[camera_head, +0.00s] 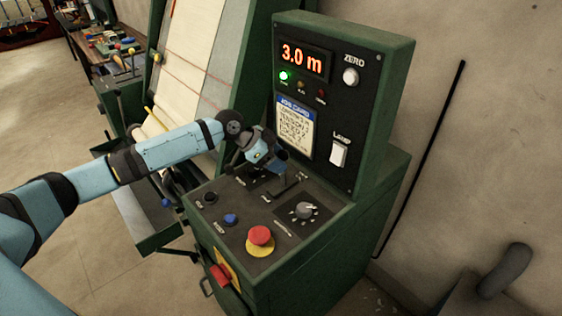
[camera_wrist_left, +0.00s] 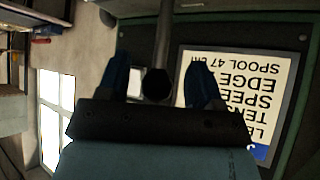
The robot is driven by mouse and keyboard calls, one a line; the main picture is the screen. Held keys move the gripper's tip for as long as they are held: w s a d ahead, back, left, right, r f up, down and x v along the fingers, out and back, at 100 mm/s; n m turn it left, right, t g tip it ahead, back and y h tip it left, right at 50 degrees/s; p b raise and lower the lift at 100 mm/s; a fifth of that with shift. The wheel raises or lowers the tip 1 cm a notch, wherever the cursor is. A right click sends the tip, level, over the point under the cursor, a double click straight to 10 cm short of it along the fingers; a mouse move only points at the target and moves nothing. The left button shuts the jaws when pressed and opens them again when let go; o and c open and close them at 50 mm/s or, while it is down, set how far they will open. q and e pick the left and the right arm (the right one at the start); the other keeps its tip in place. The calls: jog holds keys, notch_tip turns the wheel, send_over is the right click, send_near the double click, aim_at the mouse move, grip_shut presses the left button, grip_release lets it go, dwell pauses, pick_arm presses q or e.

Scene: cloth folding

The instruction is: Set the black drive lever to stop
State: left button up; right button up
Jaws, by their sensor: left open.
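The black drive lever (camera_head: 281,182) stands on the sloping top of the green control console (camera_head: 330,240). Its upper part is mostly hidden by my left gripper (camera_head: 277,166), which is over it. In the left wrist view, the lever's dark round knob (camera_wrist_left: 157,85) and its rod lie between the two blue fingers of my left gripper (camera_wrist_left: 168,84). The fingers are apart, with a gap on both sides of the knob. The lever's position labels are too small or too covered to read. My right gripper is not in view.
Close by on the panel are a red mushroom button (camera_head: 260,235), a grey rotary knob (camera_head: 304,210), a blue button (camera_head: 231,218) and a dark button (camera_head: 210,198). The upright display box (camera_head: 345,100) reads 3.0 m, with a lit green lamp. Cloth (camera_head: 195,60) hangs on the machine behind.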

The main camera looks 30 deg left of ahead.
pick_arm(q)
jog(key=b+v, duration=0.1)
jog(key=v, duration=1.1)
jog(key=shift+b, duration=0.3)
